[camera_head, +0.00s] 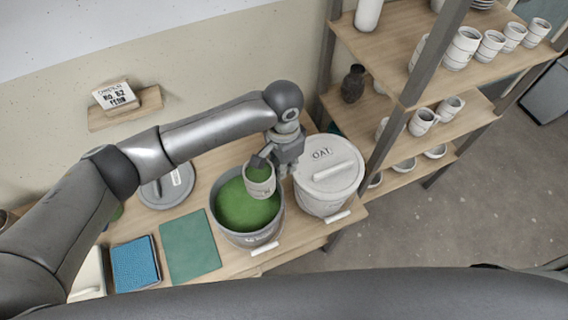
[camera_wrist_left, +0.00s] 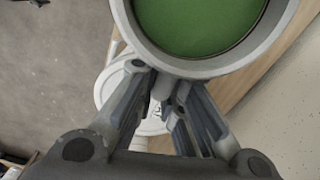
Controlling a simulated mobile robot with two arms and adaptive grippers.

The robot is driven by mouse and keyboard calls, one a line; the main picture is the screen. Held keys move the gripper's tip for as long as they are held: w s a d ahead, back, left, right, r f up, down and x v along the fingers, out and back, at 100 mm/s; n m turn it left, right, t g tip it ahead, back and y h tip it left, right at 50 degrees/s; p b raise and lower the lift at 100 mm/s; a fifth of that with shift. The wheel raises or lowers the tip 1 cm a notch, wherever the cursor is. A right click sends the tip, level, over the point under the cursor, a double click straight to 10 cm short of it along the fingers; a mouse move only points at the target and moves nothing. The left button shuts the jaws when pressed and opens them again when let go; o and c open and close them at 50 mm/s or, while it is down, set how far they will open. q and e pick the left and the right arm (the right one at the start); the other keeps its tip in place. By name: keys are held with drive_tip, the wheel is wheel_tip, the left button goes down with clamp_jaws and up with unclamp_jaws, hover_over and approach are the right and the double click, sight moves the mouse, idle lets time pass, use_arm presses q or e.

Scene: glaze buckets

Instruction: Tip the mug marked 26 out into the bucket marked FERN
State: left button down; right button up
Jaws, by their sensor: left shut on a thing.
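My left gripper (camera_head: 268,160) is shut on a pale grey mug (camera_head: 261,188) and holds it over the open grey bucket (camera_head: 240,238). Green glaze shows inside the mug, which looks close to upright. The bucket holds the same green glaze; the mark on its front is too small to read. No stream of glaze shows between mug and bucket. In the left wrist view, the mug's rim (camera_wrist_left: 205,68) and green inside fill the top, with the fingers (camera_wrist_left: 165,98) at its wall. The mug's number is not readable. My right gripper is not in view.
A lidded white bucket marked OAT (camera_head: 327,195) stands close right of the open bucket. A grey lid (camera_head: 166,187), a green mat (camera_head: 189,246) and blue cloth (camera_head: 135,264) lie left. Shelves (camera_head: 400,55) with mugs rise at right. A card (camera_head: 116,96) sits on a wall ledge.

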use_arm(q)
drive_tip(key=shift+f+b, duration=0.8)
drive_tip(key=shift+b, duration=0.05)
drive_tip(key=h+b, duration=0.1)
drive_tip(key=r+g+h+b, duration=0.1)
drive_tip(key=b, duration=0.1)
drive_tip(key=shift+s+d+r+h, duration=0.1)
drive_tip(key=shift+d+r+h, duration=0.2)
drive_tip(key=shift+h, duration=0.1)
drive_tip(key=shift+d+r+h, duration=0.1)
drive_tip(key=shift+h, duration=0.2)
